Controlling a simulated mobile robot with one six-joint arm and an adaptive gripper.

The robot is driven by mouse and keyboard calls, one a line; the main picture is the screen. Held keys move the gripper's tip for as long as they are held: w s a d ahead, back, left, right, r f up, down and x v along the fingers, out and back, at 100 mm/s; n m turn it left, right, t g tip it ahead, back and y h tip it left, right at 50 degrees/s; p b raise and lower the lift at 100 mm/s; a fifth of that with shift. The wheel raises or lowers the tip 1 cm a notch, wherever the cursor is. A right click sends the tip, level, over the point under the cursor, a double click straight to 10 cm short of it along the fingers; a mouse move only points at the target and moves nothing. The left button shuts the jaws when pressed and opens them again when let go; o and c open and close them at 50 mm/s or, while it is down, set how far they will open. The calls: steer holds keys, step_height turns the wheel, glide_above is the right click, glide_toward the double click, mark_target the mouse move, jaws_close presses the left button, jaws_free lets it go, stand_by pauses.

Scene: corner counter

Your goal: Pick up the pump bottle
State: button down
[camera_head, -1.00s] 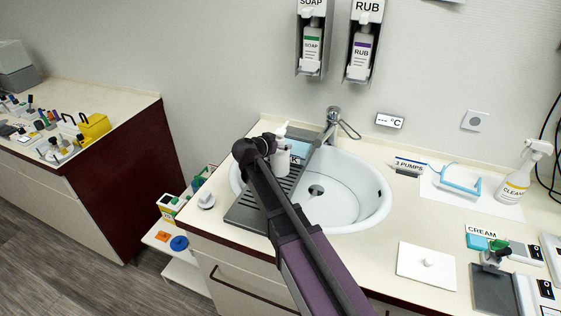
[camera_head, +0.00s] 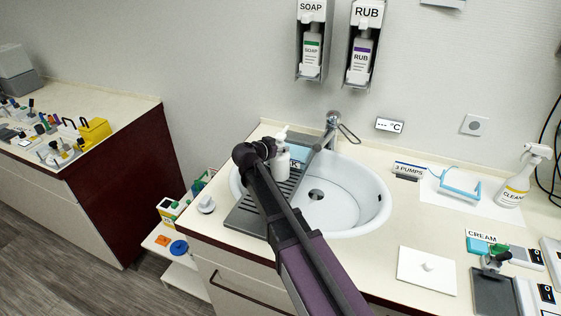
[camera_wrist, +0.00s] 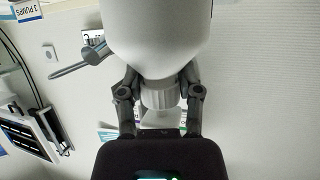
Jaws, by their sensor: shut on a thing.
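The white pump bottle (camera_head: 282,161) stands upright at the left side of the sink, over the grooved grey draining board (camera_head: 247,214). My gripper (camera_head: 271,150) is at its neck, below the pump head, and partly hides it. In the wrist view my gripper (camera_wrist: 160,88) is shut on the bottle's ribbed collar, with a finger on each side. The white body of the bottle (camera_wrist: 155,35) fills the top middle of that view. I cannot tell whether its base touches the board.
The round white sink (camera_head: 345,205) and its metal tap (camera_head: 333,120) are just right of the bottle. A blue card (camera_head: 301,154) with partly hidden lettering is behind it. A small white object (camera_head: 205,204) sits on the counter's left end. A spray bottle (camera_head: 521,177) stands far right.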

mark_target(277, 138)
steer(key=shift+r+p, duration=0.15)
steer(key=shift+p, duration=0.2)
step_height(277, 138, up, 3)
steer(key=p, duration=0.3)
steer(key=shift+r, duration=0.15)
steer(key=s+r+p, duration=0.1)
steer(key=s, duration=1.5)
steer(key=shift+a, duration=0.15)
steer(key=shift+r, duration=0.1)
stand_by(0.3)
